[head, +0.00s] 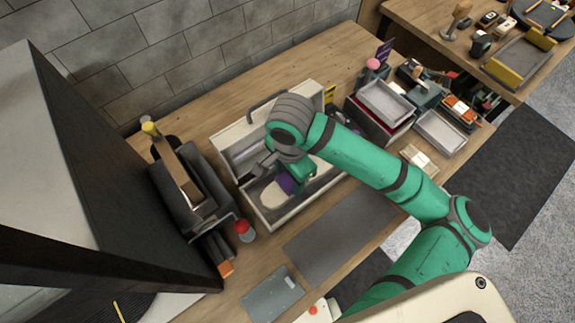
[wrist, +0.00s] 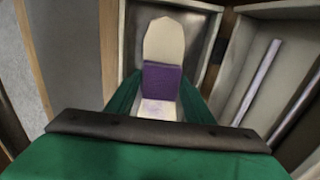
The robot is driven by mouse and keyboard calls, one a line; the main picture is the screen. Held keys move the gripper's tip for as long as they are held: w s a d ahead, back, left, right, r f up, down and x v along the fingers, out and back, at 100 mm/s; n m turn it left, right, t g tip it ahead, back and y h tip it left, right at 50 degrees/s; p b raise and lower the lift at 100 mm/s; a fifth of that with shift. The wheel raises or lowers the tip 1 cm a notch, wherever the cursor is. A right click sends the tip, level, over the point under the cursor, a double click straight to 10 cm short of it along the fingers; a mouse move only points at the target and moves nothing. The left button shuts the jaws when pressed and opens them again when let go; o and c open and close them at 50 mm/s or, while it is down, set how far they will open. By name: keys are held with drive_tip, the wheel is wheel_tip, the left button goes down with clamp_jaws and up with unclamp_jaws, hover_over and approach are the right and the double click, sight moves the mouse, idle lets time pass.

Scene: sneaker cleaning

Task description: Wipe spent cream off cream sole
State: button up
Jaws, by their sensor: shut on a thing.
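The cream sole (head: 272,196) lies sole-up inside an open pale box (head: 298,217). It also shows in the wrist view (wrist: 163,40), its rounded end pointing away from me. A purple cloth (wrist: 162,80) lies across the middle of the sole and appears to touch it; a small part shows in the head view (head: 287,183). My gripper (wrist: 160,105) is shut on the purple cloth, with a green finger on each side. Below the cloth a paler, whitish patch of sole shows. I cannot make out cream residue clearly. In the head view my wrist hides part of the sole.
The box has raised walls and a handle (head: 268,104); a pale tube (wrist: 262,75) runs inside it. A black holder (head: 190,185) and a red-topped bottle (head: 244,231) stand left. Metal trays (head: 385,102) stand right. A grey mat (head: 335,235) lies bare in front.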

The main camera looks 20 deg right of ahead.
drive_tip(key=shift+s+a, duration=0.15)
drive_tip(key=shift+a, duration=0.3)
wheel_tip(320, 180, up, 5)
drive_tip(key=shift+d+f, duration=0.1)
drive_tip(key=shift+f, duration=0.05)
drive_tip(key=shift+w+r, duration=0.2)
drive_tip(key=shift+r, duration=1.25)
drive_tip(key=shift+s+d+r, duration=0.15)
drive_tip(key=shift+s+r, duration=0.05)
drive_tip(key=shift+r, duration=0.1)
drive_tip(key=shift+a, duration=0.3)
drive_tip(key=shift+s+d, duration=0.1)
drive_tip(key=shift+d, duration=0.05)
